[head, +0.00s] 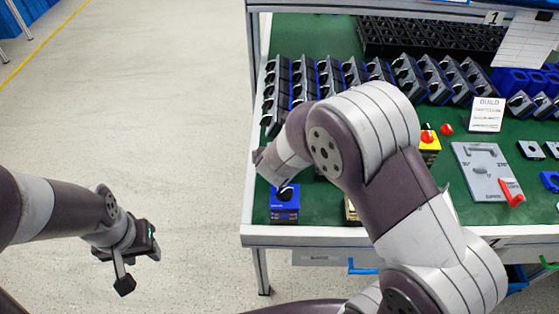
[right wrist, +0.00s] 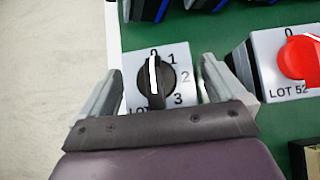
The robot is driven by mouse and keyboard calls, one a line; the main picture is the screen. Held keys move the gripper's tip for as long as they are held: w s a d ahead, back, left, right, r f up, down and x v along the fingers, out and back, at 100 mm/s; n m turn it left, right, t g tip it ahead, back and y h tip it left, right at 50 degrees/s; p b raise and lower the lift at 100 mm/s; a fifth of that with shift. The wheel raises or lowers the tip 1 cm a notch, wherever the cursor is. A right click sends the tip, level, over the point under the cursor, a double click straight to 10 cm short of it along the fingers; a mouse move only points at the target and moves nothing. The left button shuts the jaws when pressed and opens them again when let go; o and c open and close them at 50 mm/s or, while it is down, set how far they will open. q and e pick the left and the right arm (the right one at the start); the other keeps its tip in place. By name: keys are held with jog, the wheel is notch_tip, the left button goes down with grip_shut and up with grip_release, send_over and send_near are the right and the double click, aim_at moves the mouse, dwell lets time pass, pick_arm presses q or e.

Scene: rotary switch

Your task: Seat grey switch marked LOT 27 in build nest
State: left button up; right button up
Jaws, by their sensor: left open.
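In the right wrist view, a switch with a light grey face and a black knob (right wrist: 155,80) lies between my right gripper's (right wrist: 158,88) fingers. The fingers are apart, one each side, with gaps at both. Its face shows 0, 1, 2, 3; its LOT number is hidden by the gripper. In the head view my right arm hides most of this area. A blue block with a black knob (head: 285,205) shows just below the hand; I cannot tell whether it is the same switch. A BUILD card (head: 487,114) stands at the right; I cannot make out the nest. My left gripper (head: 140,266) is open and empty over the floor.
A red-knobbed switch marked LOT 52 (right wrist: 290,65) sits close to the right. Racks of switches (head: 330,80) line the back of the green table. A grey plate (head: 478,165) with a red handle and a yellow box with a red button (head: 429,147) stand at the right.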

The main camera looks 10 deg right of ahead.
jog(key=c, duration=1.1)
notch_tip(320, 180, up, 9)
jog(key=p, duration=0.4)
jog(key=shift+r, duration=0.6)
